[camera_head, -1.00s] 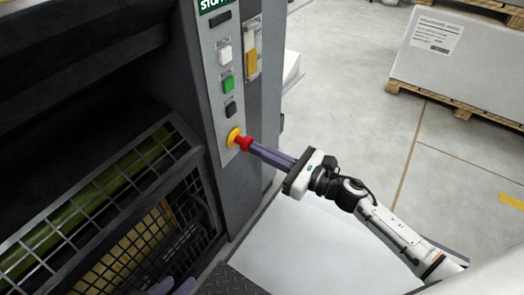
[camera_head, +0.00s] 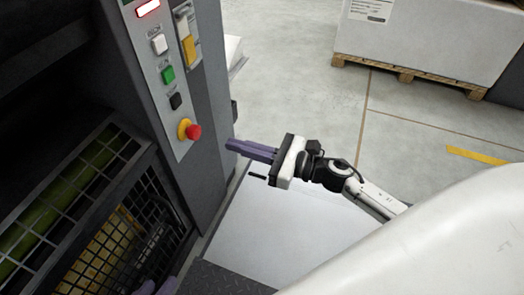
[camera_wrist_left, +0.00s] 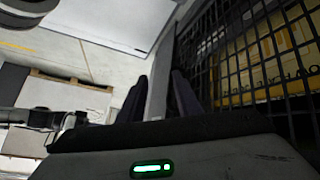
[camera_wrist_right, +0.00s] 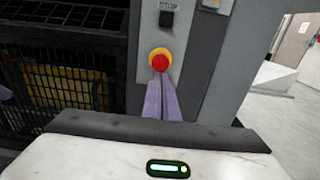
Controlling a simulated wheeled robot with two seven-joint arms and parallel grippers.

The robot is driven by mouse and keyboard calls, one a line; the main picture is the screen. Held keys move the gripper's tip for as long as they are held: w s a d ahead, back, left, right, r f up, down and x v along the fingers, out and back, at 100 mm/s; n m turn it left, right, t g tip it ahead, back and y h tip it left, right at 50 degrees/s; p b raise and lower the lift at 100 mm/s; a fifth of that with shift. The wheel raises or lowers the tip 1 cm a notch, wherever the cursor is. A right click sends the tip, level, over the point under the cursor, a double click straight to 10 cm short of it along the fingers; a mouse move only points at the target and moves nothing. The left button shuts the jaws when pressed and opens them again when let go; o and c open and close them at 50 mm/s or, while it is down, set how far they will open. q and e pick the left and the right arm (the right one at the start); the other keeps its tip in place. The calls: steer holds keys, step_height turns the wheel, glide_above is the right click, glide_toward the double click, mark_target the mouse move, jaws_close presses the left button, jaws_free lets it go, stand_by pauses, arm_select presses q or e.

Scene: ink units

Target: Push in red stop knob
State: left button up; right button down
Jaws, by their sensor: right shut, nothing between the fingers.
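The red stop knob (camera_head: 193,132) sits on a yellow base (camera_head: 184,127) low on the grey button panel in the head view. It also shows face-on in the right wrist view (camera_wrist_right: 160,62). My right gripper (camera_head: 230,145) is shut and empty, its purple fingers pointing at the panel. A gap separates the fingertips from the knob, to the knob's right in the head view. In the right wrist view, the fingertips (camera_wrist_right: 160,83) appear just below the knob. My left gripper (camera_wrist_left: 155,90) is open and empty beside the black mesh guard; its tips barely show in the head view (camera_head: 156,287).
Above the knob are black (camera_head: 175,101), green (camera_head: 167,74) and white (camera_head: 159,44) buttons and a lit red indicator (camera_head: 148,8). The mesh guard (camera_head: 110,215) lies left of the panel. Open floor (camera_head: 290,75) extends right, toward a palletised block (camera_head: 425,40).

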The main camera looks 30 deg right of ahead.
arm_select(q)
steer(key=shift+a+f, duration=0.25)
steer(key=shift+f, duration=0.2)
arm_select(e)
steer(key=v, duration=0.5)
steer(key=shift+s+d, duration=0.2)
steer(key=shift+s, duration=0.05)
arm_select(q)
steer(key=shift+r, duration=0.15)
